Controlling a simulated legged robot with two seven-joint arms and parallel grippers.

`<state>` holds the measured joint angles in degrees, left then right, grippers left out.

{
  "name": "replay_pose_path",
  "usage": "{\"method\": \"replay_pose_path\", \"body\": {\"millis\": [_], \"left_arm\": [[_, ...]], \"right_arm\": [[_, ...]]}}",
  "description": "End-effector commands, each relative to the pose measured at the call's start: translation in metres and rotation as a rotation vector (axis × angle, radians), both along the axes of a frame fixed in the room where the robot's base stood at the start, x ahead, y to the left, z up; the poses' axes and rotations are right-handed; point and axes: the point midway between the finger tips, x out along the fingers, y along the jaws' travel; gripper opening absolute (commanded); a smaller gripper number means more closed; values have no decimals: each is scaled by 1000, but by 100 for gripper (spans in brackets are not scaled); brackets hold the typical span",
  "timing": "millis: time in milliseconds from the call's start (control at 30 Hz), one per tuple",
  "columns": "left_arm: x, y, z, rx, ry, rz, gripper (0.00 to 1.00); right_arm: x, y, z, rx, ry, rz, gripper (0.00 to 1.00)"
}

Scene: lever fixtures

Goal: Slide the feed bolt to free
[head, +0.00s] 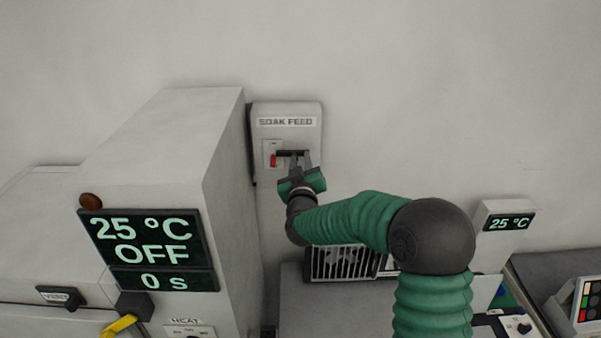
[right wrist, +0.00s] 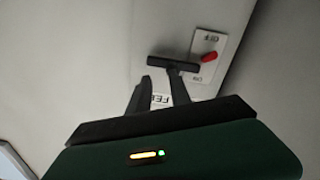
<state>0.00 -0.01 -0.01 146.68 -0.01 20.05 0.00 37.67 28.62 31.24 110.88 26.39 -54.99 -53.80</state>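The feed bolt (head: 289,152) is a dark bar on the front of the pale SOAK FEED box (head: 287,108) on the wall. A small red piece (head: 273,160) shows at its left end in the head view. My right gripper (head: 300,158) is just below and in front of the bar, fingers apart. In the right wrist view, the bolt (right wrist: 174,65) lies across the tip of one finger of my right gripper (right wrist: 160,76); I cannot tell whether they touch. The red piece (right wrist: 209,57) sits on a light plate there. My left gripper is not in view.
A large pale cabinet (head: 160,135) with a display (head: 150,240) reading 25 °C, OFF, 0 s stands left of the box. A grille (head: 343,262) lies below my right arm. Another small display (head: 509,222) stands at right. The wall above is clear.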

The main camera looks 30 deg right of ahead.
Motion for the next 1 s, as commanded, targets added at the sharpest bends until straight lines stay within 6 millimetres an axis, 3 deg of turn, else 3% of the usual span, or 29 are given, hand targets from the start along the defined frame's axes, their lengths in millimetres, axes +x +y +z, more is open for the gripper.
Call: {"method": "replay_pose_path", "body": {"millis": [100, 1000], "left_arm": [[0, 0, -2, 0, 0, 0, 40], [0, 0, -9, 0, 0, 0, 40]], "right_arm": [[-8, 5, -4, 3, 7, 3, 40], [-75, 50, -5, 3, 9, 6, 40]]}}
